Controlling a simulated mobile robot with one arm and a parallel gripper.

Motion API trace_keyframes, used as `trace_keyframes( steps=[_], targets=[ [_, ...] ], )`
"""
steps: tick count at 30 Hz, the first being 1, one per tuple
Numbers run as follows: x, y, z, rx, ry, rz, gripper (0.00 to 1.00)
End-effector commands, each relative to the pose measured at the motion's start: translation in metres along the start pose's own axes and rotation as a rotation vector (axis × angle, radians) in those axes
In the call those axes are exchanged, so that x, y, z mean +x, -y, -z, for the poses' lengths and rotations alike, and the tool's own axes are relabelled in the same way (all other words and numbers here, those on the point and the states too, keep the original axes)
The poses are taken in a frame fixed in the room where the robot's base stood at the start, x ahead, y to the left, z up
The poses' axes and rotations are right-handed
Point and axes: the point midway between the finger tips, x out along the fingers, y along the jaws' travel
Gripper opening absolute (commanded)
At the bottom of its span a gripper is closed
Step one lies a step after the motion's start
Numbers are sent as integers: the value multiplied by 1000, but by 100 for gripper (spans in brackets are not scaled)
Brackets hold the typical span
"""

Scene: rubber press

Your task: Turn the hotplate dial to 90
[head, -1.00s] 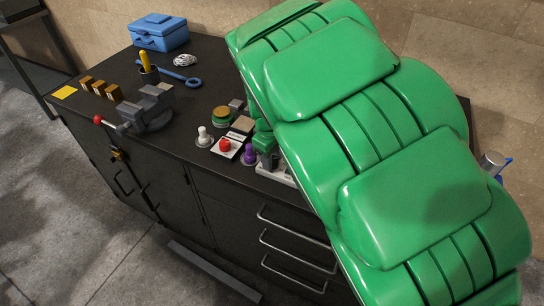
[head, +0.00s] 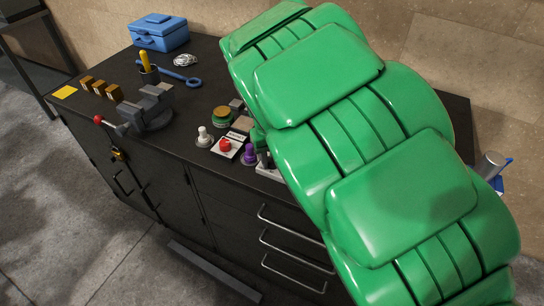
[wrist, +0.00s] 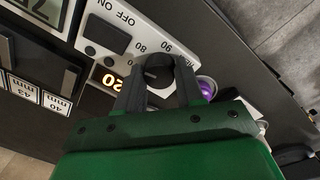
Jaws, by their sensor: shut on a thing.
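The hotplate's white control panel (wrist: 125,22) shows in the wrist view with printed markings, including OFF ON, 80 and 90, which appear upside down. A black switch (wrist: 106,33) sits on it. The dark round dial (wrist: 158,70) is between the two fingers of my gripper (wrist: 160,86), which is shut on it. The glowing orange display (wrist: 106,80) is beside the left finger; its digits are upside down and partly covered, so I cannot read the full value. In the head view my green arm hides the gripper and dial.
A purple knob-like object (head: 249,153) stands close to the work area and shows beside the right finger in the wrist view (wrist: 206,88). A red button (head: 225,145) and a white knob (head: 203,133) are left of it. A grey vise (head: 150,108) stands farther left.

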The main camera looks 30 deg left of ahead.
Motion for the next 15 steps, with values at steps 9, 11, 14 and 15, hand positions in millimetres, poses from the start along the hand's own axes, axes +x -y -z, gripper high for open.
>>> trace_keyframes(
  steps=[9,11,14,15],
  targets=[
    [-1,-1,1,301,15,0,7],
    [-1,-1,1,358,19,0,7],
    [-1,-1,1,453,25,-1,7],
    [-1,-1,1,490,28,0,7]
  ],
)
